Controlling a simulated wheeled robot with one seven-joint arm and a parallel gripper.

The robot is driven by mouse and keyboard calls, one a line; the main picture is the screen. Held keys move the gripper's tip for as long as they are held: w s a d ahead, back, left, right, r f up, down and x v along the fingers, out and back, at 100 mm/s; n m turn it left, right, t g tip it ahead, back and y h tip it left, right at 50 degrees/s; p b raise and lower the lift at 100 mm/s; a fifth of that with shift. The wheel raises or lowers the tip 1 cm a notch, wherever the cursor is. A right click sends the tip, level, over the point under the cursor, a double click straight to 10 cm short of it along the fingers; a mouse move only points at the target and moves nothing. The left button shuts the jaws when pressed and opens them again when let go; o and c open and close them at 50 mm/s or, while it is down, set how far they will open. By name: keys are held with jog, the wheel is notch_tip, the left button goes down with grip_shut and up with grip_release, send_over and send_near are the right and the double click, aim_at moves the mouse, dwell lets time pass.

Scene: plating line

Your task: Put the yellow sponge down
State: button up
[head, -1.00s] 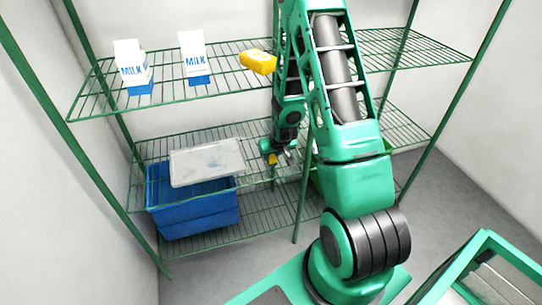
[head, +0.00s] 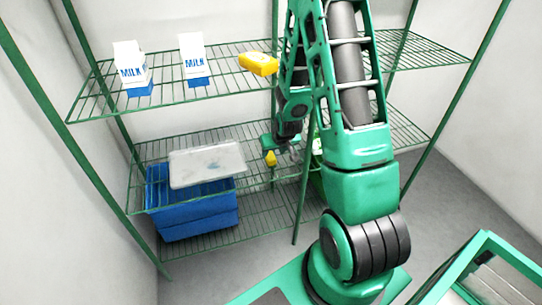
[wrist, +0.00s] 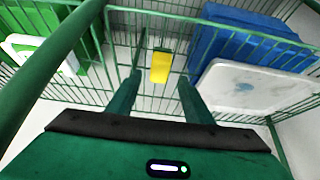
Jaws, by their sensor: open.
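The yellow sponge (wrist: 160,67) shows in the wrist view between and just beyond the two fingertips, with a gap on each side. In the head view the sponge (head: 271,158) is at the middle shelf, right of the white board, and seems to rest on the wires. My gripper (wrist: 157,80) is open and empty, its fingers pointing toward the sponge. In the head view my gripper (head: 280,145) is small and partly hidden by my arm, right beside the sponge.
A white board (head: 207,164) lies on the middle shelf, above blue crates (head: 195,218). A green crate (wrist: 28,52) is at left in the wrist view.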

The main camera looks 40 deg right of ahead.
jog(key=s+r+m+g, duration=0.1)
jog(key=s+r+g, duration=0.2)
jog(key=s+r, duration=1.3)
jog(key=s+a+r+m+g+y, duration=0.1)
jog(key=s+r, duration=0.3)
jog(key=s, duration=0.4)
jog(key=s+a+r+m+g, duration=0.1)
jog(key=s+a+r, duration=0.2)
jog(key=s+r, duration=0.2)
jog(key=s, duration=0.3)
jog(key=shift+r+g+y, duration=0.15)
jog(key=shift+g+y, duration=0.25)
jog(key=shift+w+f, duration=0.25)
jog(key=shift+w, duration=0.3)
jog(key=shift+c, duration=0.6)
